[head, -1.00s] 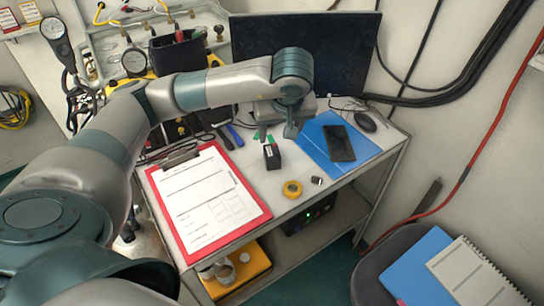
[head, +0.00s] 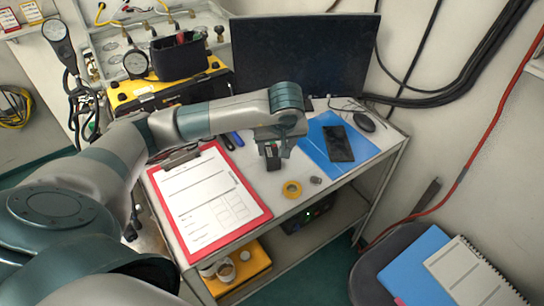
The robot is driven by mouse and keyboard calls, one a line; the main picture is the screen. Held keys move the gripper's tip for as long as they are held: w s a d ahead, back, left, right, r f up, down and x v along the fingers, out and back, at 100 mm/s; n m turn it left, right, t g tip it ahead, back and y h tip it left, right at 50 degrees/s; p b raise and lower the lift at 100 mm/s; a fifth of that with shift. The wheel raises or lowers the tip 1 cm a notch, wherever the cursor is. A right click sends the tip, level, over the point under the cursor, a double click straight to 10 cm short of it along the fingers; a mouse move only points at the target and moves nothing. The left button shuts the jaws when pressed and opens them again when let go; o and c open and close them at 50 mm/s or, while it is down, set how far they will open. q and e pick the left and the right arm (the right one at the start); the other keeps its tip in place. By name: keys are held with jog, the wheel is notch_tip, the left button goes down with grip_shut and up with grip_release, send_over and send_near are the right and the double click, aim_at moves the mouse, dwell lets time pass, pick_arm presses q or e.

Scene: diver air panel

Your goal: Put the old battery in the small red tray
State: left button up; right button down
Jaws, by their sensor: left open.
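My left gripper (head: 273,151) is open, pointing down over this block. Its fingers are at or beside the block's sides and partly hide it; I cannot tell if they touch it. I cannot make out a small red tray; part of the desk behind my left arm is hidden. My right gripper is not in view.
A red clipboard (head: 251,194) lies left of the block. A blue folder (head: 316,141) with a phone (head: 338,144) lies right; a monitor (head: 305,60) stands behind.

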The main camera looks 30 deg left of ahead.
aim_at(272, 152)
pick_arm(q)
jog(key=shift+a+f+p, duration=0.5)
jog(key=shift+f+p, duration=0.35)
jog(key=shift+p, duration=0.05)
jog(key=shift+p+x, duration=0.45)
jog(key=shift+x, duration=0.6)
jog(key=shift+w+a+f, duration=0.2)
jog(key=shift+f, duration=0.4)
grip_shut()
jog(key=shift+r, duration=0.2)
